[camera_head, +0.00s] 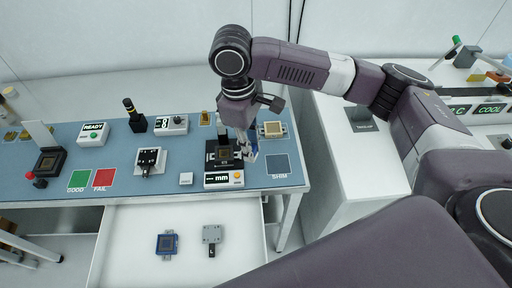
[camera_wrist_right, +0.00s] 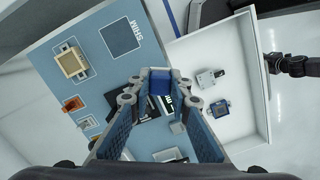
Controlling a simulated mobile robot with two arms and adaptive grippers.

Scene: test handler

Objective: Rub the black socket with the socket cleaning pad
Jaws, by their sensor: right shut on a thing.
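My right gripper (camera_head: 250,150) is over the right part of the blue bench, beside the black unit with the "mm" display. In the right wrist view my right gripper (camera_wrist_right: 160,82) is shut on a small blue block (camera_wrist_right: 160,80), which looks like the cleaning pad. A black socket (camera_head: 48,162) with a brown centre and a raised pale lid stands at the far left of the bench, well away from the gripper. A dark jointed part at the right edge of the wrist view may be my left gripper; its jaws are unclear.
The "mm" unit (camera_head: 224,179) is close below the gripper. A tan block (camera_head: 273,129) and the SHIM mat (camera_head: 278,167) are to its right. A black device (camera_head: 150,161), green mat (camera_head: 79,179) and red mat (camera_head: 104,178) lie leftward. A white tray (camera_head: 120,250) holds two small parts.

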